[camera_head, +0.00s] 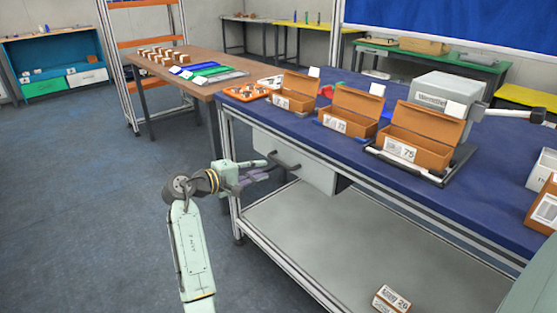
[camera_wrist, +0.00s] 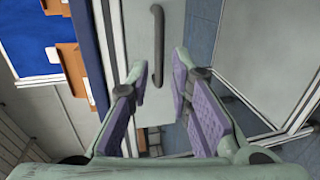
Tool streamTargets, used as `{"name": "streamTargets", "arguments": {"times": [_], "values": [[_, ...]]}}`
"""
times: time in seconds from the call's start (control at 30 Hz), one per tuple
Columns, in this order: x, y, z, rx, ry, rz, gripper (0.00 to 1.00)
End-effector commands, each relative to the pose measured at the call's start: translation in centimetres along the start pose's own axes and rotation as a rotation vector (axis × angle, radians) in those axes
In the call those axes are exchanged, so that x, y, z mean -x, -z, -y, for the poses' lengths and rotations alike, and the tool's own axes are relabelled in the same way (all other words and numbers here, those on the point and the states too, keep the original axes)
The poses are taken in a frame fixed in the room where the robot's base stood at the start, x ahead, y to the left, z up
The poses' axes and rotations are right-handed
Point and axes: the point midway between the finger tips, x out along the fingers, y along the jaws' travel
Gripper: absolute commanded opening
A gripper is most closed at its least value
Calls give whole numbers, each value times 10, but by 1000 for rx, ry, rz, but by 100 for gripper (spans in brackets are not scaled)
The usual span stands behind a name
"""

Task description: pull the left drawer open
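The left drawer has a plain pale grey front (camera_head: 313,172) below the blue tabletop, and it appears shut. Its dark bar handle (camera_head: 285,161) is at the upper part of the front. In the wrist view the drawer front (camera_wrist: 126,32) fills the upper middle, with the handle (camera_wrist: 156,45) running up and down the picture. My gripper (camera_head: 268,170) is in front of the drawer, close to the handle. In the wrist view my gripper (camera_wrist: 163,72) is open, with purple-padded fingers apart and the handle's lower end between their tips. I see no contact with the handle.
The blue workbench (camera_head: 335,150) carries several open brown boxes and a grey machine (camera_head: 437,92). Its lower shelf (camera_head: 320,235) holds a small box (camera_head: 391,299). A brown table (camera_head: 187,75) stands behind. The floor to the left is clear.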

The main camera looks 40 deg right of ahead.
Motion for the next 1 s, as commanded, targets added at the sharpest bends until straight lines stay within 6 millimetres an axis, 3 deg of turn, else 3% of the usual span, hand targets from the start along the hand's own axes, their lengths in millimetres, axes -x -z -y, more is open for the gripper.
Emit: {"name": "streamTargets", "arguments": {"times": [0.3, 0.5, 0.93, 1.0], "values": [[-59, 0, -2, -2, 0, -1, 19], [-86, 1, -1, -3, 0, -3, 19], [-96, 2, -1, -4, -1, -6, 19], [-96, 2, 0, -4, -1, -6, 15]]}}
